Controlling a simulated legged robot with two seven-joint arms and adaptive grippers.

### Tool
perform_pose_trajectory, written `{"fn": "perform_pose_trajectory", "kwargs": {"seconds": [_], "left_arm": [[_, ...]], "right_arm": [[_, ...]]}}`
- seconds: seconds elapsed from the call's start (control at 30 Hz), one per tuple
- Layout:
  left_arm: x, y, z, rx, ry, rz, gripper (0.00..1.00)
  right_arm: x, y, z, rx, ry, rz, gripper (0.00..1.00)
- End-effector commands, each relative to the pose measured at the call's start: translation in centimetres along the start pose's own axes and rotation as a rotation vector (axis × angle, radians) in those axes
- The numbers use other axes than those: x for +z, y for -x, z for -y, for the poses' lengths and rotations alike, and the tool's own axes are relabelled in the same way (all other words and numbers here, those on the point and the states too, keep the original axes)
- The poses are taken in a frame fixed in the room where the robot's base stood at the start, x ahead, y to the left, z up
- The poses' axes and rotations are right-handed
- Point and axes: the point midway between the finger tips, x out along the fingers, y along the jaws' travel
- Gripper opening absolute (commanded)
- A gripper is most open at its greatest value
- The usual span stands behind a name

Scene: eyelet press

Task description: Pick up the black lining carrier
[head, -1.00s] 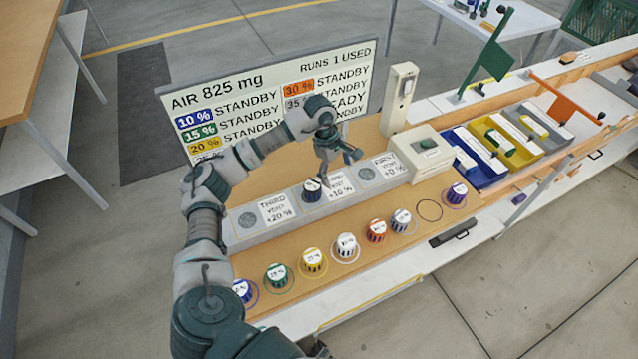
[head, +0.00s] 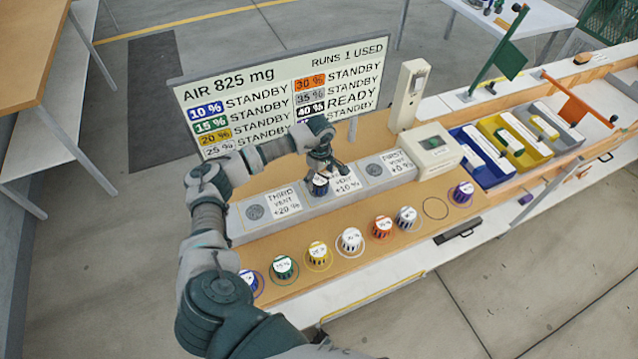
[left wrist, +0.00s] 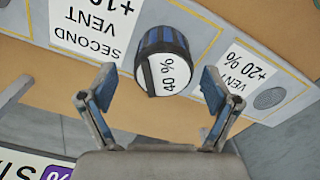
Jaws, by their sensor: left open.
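The black lining carrier (head: 320,186) is a dark, ribbed round cap with a white top, standing on the grey vent strip just left of the second vent label. In the left wrist view the carrier (left wrist: 164,58) shows its "40 %" label and bluish ribs. My left gripper (head: 322,172) is right above it and partly covers it in the head view. In the left wrist view my left gripper (left wrist: 148,88) is open, with one finger on each side and visible space between fingers and carrier. My right gripper is not in view.
Other carriers stand in a row on rings along the front: blue (head: 248,282), green (head: 284,267), yellow (head: 319,256), white (head: 350,240), orange (head: 382,227), grey (head: 406,217) and purple (head: 463,192). One ring (head: 435,208) is empty. The status board (head: 280,95) stands close behind.

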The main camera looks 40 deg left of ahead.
Motion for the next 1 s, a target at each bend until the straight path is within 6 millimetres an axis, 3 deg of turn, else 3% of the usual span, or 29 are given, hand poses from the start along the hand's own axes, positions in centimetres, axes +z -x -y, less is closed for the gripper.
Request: {"fn": "perform_pose_trajectory", "kwargs": {"seconds": [0.23,0.53,0.8,0.87,1.0], "left_arm": [[0.1,-3.5,0.3,-0.003,0.000,-0.001,0.89],[-0.1,-4.2,0.3,-0.002,-0.001,0.000,0.89],[-0.1,-4.2,0.3,-0.002,0.000,0.001,0.23],[-0.1,-4.2,0.3,-0.002,0.000,0.001,0.17],[-0.1,-4.3,0.3,-0.002,0.000,0.000,0.17]], "right_arm": [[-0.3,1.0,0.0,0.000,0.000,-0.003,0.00],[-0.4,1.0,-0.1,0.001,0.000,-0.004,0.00],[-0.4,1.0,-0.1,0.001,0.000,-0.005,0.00],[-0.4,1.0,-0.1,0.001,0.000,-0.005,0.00],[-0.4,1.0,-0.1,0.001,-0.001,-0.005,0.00]]}}
